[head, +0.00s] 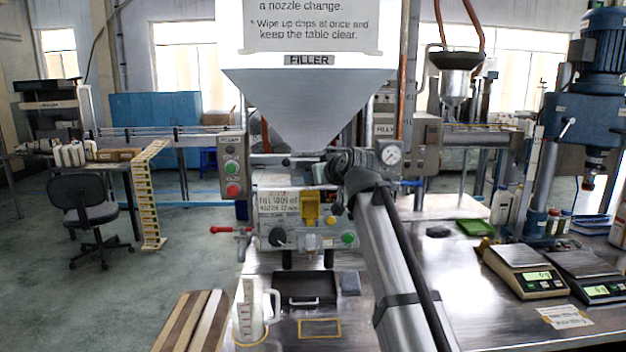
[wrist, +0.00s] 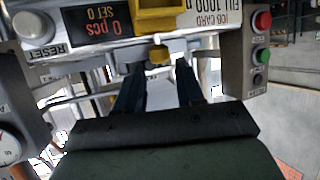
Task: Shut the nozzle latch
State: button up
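The filler (head: 310,95) stands in the middle of the head view, with a grey hopper over a control panel. A yellow latch part (head: 311,208) sits at the panel's centre. The fingers appear apart from the tab. In the head view my arm covers the gripper's surroundings and I cannot make out its fingertips.
A black tray (head: 305,289) lies below the panel, with a clear measuring jug (head: 249,312) to its left. A red-handled valve (head: 222,230) juts out left of the panel. Two scales (head: 523,270) (head: 590,276), a green tray (head: 475,227) and bottles stand to the right.

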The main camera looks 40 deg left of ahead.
aim_at(313, 197)
jog(key=shift+x, duration=1.5)
grip_shut()
